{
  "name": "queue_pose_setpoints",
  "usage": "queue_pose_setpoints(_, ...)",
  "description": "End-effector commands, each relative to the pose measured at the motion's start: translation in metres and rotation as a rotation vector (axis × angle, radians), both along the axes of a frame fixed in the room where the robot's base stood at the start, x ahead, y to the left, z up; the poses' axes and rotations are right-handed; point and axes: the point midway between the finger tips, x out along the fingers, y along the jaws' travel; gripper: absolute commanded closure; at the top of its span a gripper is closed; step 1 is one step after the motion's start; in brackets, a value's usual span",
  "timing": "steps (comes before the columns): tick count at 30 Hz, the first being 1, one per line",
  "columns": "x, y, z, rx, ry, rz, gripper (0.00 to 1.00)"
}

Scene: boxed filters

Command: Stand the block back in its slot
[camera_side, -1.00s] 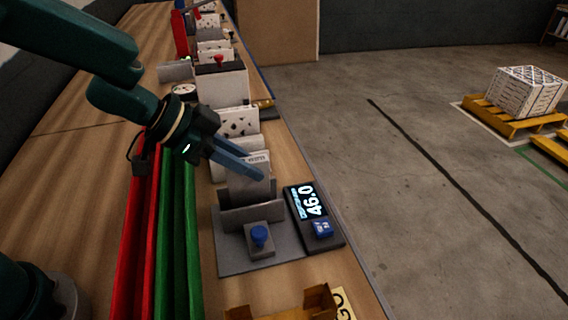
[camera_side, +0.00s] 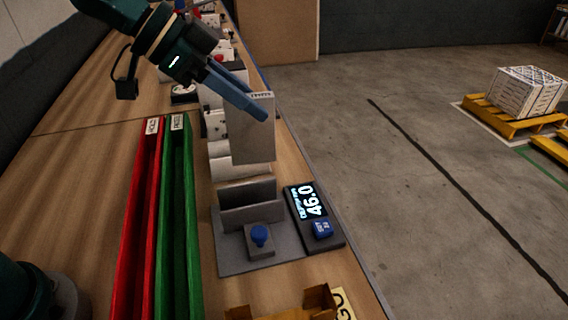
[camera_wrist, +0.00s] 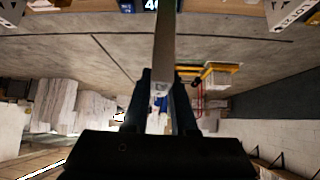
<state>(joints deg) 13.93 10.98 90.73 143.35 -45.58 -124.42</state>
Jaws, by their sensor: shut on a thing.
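My gripper (camera_side: 254,108) is shut on a light grey, flat block (camera_side: 254,140) near its top edge. The block hangs upright above and behind a grey slotted fixture (camera_side: 228,253) on the bench. In the wrist view the block (camera_wrist: 165,45) runs up from between the two fingers of my gripper (camera_wrist: 160,92). The fixture has an upright grey wall (camera_side: 248,203) and a blue knob (camera_side: 260,235) in front. The inside of the slot is mostly hidden by the wall.
A depth display (camera_side: 312,208) reading 46.0 stands right of the fixture. Red (camera_side: 140,215) and green (camera_side: 178,215) troughs lie to its left. White boxes and cards stand in a row behind. A wooden holder (camera_side: 285,305) is at the front edge of view.

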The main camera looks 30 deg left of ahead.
Motion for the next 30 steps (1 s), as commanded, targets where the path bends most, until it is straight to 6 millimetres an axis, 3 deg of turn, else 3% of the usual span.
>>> queue_pose_setpoints(6, 0.041, 0.032, 0.012, 0.0, -0.013, 0.0, 1.0)
queue_pose_setpoints(15, 0.078, 0.089, 0.004, 0.001, -0.008, 0.081, 1.0)
queue_pose_setpoints(20, 0.08, 0.099, -0.001, 0.001, 0.004, 0.104, 1.0)
queue_pose_setpoints(30, 0.08, 0.099, -0.001, 0.001, 0.003, 0.105, 1.0)
